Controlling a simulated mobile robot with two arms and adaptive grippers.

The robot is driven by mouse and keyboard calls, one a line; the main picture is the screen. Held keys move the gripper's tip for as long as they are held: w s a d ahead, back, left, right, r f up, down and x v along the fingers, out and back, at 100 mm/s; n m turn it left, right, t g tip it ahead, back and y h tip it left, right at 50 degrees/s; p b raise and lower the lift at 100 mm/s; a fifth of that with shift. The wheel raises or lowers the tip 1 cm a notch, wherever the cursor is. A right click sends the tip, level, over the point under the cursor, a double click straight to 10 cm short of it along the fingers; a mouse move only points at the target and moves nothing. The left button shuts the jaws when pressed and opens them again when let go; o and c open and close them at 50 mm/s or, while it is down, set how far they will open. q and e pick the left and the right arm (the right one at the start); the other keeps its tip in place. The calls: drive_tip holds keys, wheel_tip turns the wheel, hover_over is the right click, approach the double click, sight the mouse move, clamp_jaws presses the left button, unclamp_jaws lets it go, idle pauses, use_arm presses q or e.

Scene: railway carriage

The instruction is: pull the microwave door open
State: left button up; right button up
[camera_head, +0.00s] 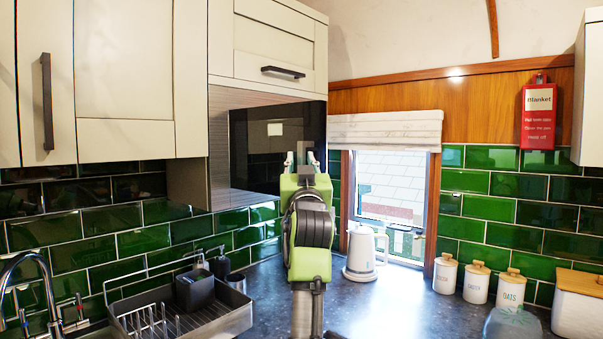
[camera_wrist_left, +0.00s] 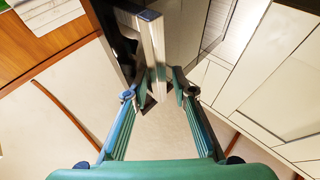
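The microwave (camera_head: 255,135) is built into the tall cream cabinet, with a dark, glossy front that looks closed. In the left wrist view its silver bar handle (camera_wrist_left: 152,45) runs down between my fingers. My left gripper (camera_head: 301,160) is raised in front of the right part of the microwave front. Its fingers are apart, one on each side of the handle, and the left wrist view shows the gripper (camera_wrist_left: 160,88) with a small gap on the right side of the bar. In the head view, my arm hides part of the lower front. My right gripper is in neither view.
A dish rack (camera_head: 235,318) and a tap (camera_head: 40,290) are at the lower left. A white kettle (camera_head: 360,255) stands right of my arm. Canisters (camera_head: 476,283) line the right wall. Dark counter (camera_head: 400,300) is clear between them.

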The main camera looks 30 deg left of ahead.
use_arm(q)
drive_tip(key=v, duration=1.1)
drive_tip(key=shift+s, duration=0.25)
drive_tip(key=shift+w, duration=0.1)
